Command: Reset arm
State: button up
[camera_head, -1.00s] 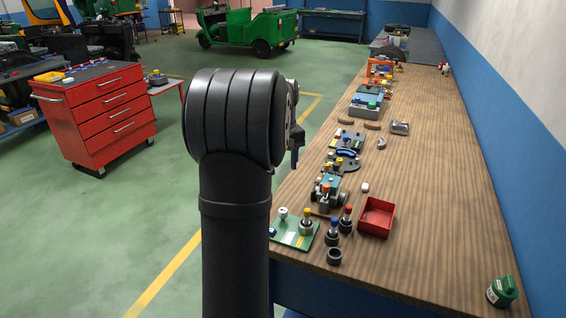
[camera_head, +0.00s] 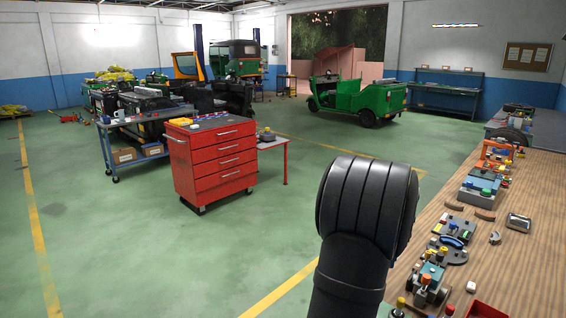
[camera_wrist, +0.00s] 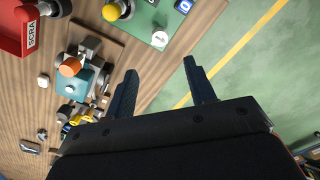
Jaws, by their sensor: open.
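My gripper (camera_wrist: 160,84) shows in the wrist view with its two dark fingers spread apart and nothing between them. It hangs above the front edge of the wooden workbench (camera_wrist: 30,90), with green floor beyond the right finger. In the head view my black arm stands in front of the workbench (camera_head: 500,265) and hides the gripper. A teal device with an orange knob (camera_wrist: 92,78) sits on the bench left of the fingers. A green board with a yellow knob (camera_wrist: 145,25) lies at the top.
A red scrap bin (camera_wrist: 22,28) stands at the wrist view's upper left; part of this bin (camera_head: 486,310) shows in the head view. Several small fixtures line the bench. A red tool cabinet (camera_head: 213,160) and a green rickshaw (camera_head: 360,97) stand on open floor.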

notch_tip(320, 180, down, 12)
jog(key=shift+r, duration=0.15)
jog(key=shift+r, duration=0.15)
dwell(0.3)
notch_tip(320, 180, up, 17)
notch_tip(320, 180, down, 17)
jog(key=shift+f, duration=0.15)
jog(key=m, duration=0.3)
jog(key=shift+m, duration=0.4)
jog(key=m, duration=0.4)
jog(key=shift+m, duration=0.4)
jog(key=m, duration=0.4)
jog(key=shift+m, duration=2.3)
